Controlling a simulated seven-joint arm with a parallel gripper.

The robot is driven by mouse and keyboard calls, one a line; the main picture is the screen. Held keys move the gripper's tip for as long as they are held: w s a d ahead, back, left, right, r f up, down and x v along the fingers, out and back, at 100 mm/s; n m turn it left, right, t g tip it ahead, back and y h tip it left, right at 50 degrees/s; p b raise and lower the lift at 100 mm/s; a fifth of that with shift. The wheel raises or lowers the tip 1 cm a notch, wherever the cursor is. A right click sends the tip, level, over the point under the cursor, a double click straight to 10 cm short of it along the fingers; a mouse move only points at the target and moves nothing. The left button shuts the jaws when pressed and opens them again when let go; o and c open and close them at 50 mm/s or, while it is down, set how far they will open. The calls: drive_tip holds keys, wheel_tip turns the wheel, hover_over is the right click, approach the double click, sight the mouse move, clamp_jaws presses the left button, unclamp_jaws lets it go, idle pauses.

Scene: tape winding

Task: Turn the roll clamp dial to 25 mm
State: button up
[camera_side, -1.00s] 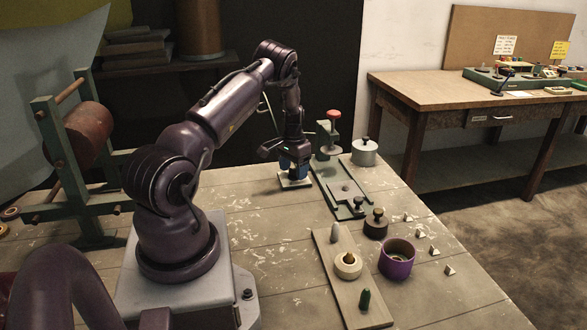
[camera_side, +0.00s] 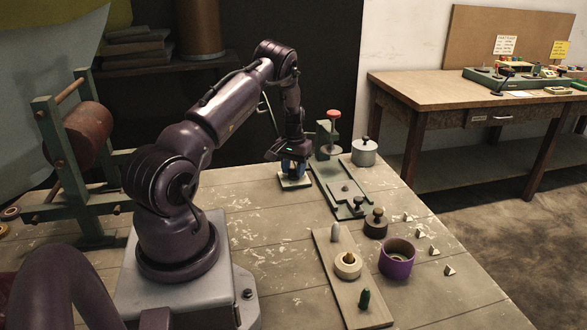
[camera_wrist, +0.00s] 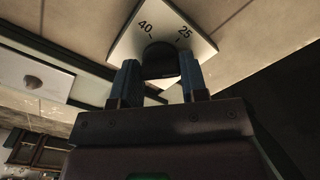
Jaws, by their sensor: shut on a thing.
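The roll clamp dial is a dark round knob (camera_wrist: 161,58) on a pale square plate (camera_wrist: 203,48) marked 40 and 25. In the wrist view the knob sits between the two blue fingers of my gripper (camera_wrist: 160,82), which is shut on it. The mark 40 is at the knob's upper left and 25 at its upper right. I cannot make out a pointer on the knob. In the side view my gripper (camera_side: 293,170) points down over the plate (camera_side: 296,182), and the fingers hide most of the knob.
Right of the plate lies a green fixture (camera_side: 330,190) with a red-topped post (camera_side: 333,116). A grey lidded pot (camera_side: 364,152), a dark knobbed weight (camera_side: 375,224), a purple ring (camera_side: 396,260) and a wooden peg board (camera_side: 340,285) stand nearby. The table's front middle is clear.

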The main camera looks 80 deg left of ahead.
sight(294, 170)
drive_tip(key=n, duration=0.4)
drive_tip(key=shift+n, duration=1.9)
drive_tip(key=o, duration=0.9)
wheel_tip(294, 170, up, 13)
drive_tip(key=shift+r, duration=0.1)
